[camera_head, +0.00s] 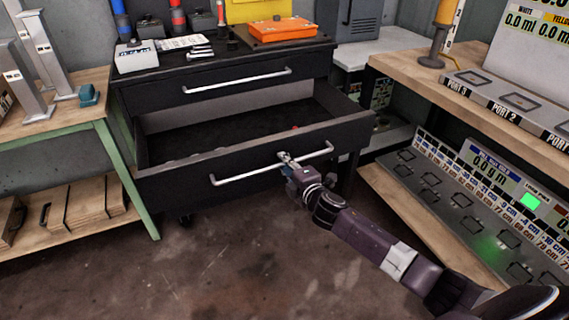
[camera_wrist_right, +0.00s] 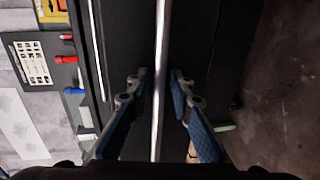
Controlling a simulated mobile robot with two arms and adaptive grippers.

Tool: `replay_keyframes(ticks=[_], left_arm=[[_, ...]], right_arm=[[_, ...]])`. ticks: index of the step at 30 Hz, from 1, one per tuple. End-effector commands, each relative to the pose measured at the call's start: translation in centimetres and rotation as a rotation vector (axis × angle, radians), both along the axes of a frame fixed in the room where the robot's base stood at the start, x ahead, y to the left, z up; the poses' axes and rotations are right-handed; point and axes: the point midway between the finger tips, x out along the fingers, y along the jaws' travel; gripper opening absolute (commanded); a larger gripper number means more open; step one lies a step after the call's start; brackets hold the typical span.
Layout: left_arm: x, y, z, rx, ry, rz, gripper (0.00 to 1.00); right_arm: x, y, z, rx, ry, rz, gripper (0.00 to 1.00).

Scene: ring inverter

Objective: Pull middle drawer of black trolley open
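The black trolley (camera_head: 122,100) stands against the back wall. Its drawer below the top one, the middle drawer (camera_head: 155,190), is pulled well out, and its dark inside shows. This drawer has a silver bar handle (camera_head: 232,178) across its front. My right gripper (camera_head: 287,160) is at the handle, right of its middle. In the right wrist view the handle bar (camera_wrist_right: 161,40) runs between the two blue-padded fingers (camera_wrist_right: 160,85), with a gap on each side, so the gripper looks open around it. My left gripper is not in view.
The top drawer's handle (camera_head: 237,80) sits above, and that drawer is shut. An orange case (camera_head: 282,30) lies on the trolley top. A green-framed wooden bench (camera_head: 75,120) stands left, a wooden shelf with panels (camera_head: 450,85) right. The floor (camera_head: 200,265) in front is clear.

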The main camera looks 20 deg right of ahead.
Motion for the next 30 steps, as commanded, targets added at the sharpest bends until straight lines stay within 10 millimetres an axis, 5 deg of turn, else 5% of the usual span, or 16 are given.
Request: replay_keyframes(ticks=[14,30], left_arm=[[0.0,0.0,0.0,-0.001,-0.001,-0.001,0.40],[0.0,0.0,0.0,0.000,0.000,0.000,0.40]], right_arm=[[-1.0,0.0,0.1,-0.001,0.001,0.001,0.27],[-10.1,0.0,1.9,0.000,0.001,0.000,0.27]])
